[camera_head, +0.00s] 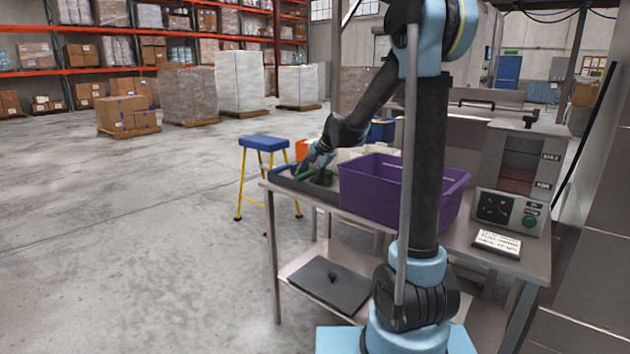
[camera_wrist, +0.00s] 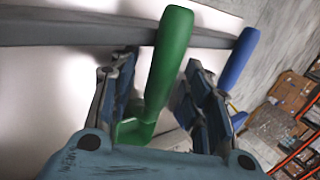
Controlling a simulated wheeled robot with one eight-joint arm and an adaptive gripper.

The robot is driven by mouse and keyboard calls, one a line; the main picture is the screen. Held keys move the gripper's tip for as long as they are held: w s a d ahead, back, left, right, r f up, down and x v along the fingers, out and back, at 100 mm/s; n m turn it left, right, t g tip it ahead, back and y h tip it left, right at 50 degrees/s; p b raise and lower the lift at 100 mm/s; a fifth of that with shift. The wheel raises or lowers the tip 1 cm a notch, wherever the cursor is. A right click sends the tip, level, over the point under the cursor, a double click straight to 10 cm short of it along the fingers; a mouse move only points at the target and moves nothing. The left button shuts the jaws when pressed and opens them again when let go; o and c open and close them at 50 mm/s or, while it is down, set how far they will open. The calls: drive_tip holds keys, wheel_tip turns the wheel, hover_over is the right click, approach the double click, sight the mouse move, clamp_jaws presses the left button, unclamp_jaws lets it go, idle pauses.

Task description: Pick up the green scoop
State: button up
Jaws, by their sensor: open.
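The green scoop (camera_wrist: 168,65) shows in the wrist view with its handle running up between the two fingers of my gripper (camera_wrist: 155,95). The gripper is open, with one finger on each side of the handle. Part of the scoop's lower end is hidden by the gripper. In the head view the green scoop (camera_head: 321,177) is a small dark green shape at the left end of the metal table (camera_head: 508,262). My gripper (camera_head: 312,166) reaches down to it there. I cannot tell whether a finger touches the handle.
A blue handle (camera_wrist: 238,60) stands just right of the gripper in the wrist view. A purple bin (camera_head: 385,195) is close to the right of the gripper. A blue-topped stool (camera_head: 263,143) is behind the table's left end.

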clamp_jaws()
idle(0.3)
wheel_tip(320, 180, up, 17)
drive_tip(key=s+a+m+t+h, duration=0.1)
drive_tip(key=s+a+m, duration=0.1)
drive_tip(key=a, duration=0.6)
drive_tip(key=shift+a+r+m, duration=0.3)
drive_tip(key=shift+r+m, duration=0.15)
drive_tip(key=shift+m, duration=0.15)
